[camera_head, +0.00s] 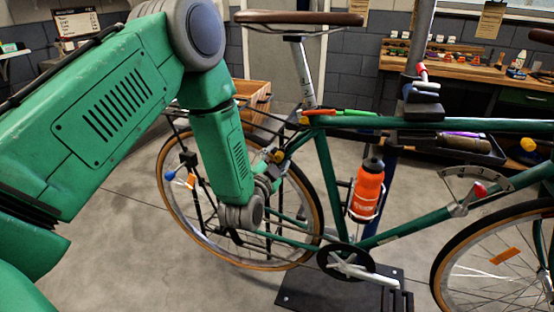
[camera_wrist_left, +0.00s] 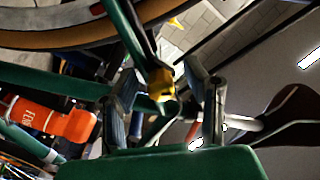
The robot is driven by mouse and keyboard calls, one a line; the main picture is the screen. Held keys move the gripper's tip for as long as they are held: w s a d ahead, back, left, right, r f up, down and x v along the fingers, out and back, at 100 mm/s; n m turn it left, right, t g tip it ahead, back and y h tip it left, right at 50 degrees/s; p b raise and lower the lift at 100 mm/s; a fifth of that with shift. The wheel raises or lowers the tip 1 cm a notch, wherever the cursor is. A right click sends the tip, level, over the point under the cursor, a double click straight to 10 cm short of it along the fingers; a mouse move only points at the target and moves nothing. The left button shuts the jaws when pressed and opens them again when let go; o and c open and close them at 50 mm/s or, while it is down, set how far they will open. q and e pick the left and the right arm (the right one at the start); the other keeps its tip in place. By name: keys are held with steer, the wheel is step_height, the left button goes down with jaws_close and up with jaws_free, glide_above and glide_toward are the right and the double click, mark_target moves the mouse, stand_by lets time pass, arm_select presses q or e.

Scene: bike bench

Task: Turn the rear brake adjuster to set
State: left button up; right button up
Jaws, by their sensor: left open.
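The rear brake adjuster appears to be the yellow knob (camera_head: 278,156) on the green bike frame behind the seat tube. In the left wrist view the yellow knob (camera_wrist_left: 161,84) sits between my two fingers, near their tips, with gaps visible on both sides. My left gripper (camera_head: 266,168) reaches down to the rear of the bike, partly hidden by my own arm in the head view. In the left wrist view the gripper (camera_wrist_left: 167,88) is open, with a finger to each side of the knob. I cannot tell its exact depth to the knob. My right gripper is not in view.
The green bike's rear wheel (camera_head: 165,195) is just beside my arm. An orange bottle (camera_head: 367,193) is on the frame. A dial with a red-tipped lever (camera_head: 478,190) stands at right. A tool tray (camera_head: 490,152) and a workbench (camera_head: 455,68) are farther back.

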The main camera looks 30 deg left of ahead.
arm_select(q)
steer(key=shift+d, duration=0.3)
jaws_close()
steer(key=shift+a+n, duration=0.1)
steer(key=shift+n, duration=0.2)
